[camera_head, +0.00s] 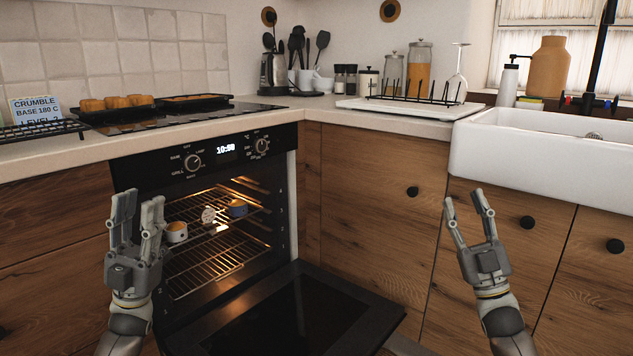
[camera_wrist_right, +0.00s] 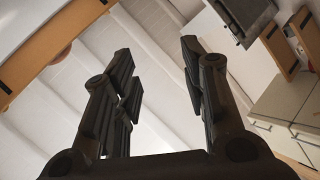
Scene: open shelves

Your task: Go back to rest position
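My left gripper (camera_head: 137,225) is raised in front of the oven at the left of the head view, fingers pointing up. Its fingers are apart with nothing between them. My right gripper (camera_head: 465,215) is raised in front of the wooden cabinets at the right, fingers up and apart, empty. In the right wrist view its two fingers (camera_wrist_right: 160,85) stand apart with only the ceiling and room behind them. Neither gripper touches anything that I can see.
The lit oven (camera_head: 215,235) stands open, its door (camera_head: 300,315) lowered in front. Small cups (camera_head: 177,232) sit on its upper rack. The counter (camera_head: 300,105) holds a tray of buns (camera_head: 115,103), a drying rack (camera_head: 410,92) and jars. A white sink (camera_head: 540,150) is at right.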

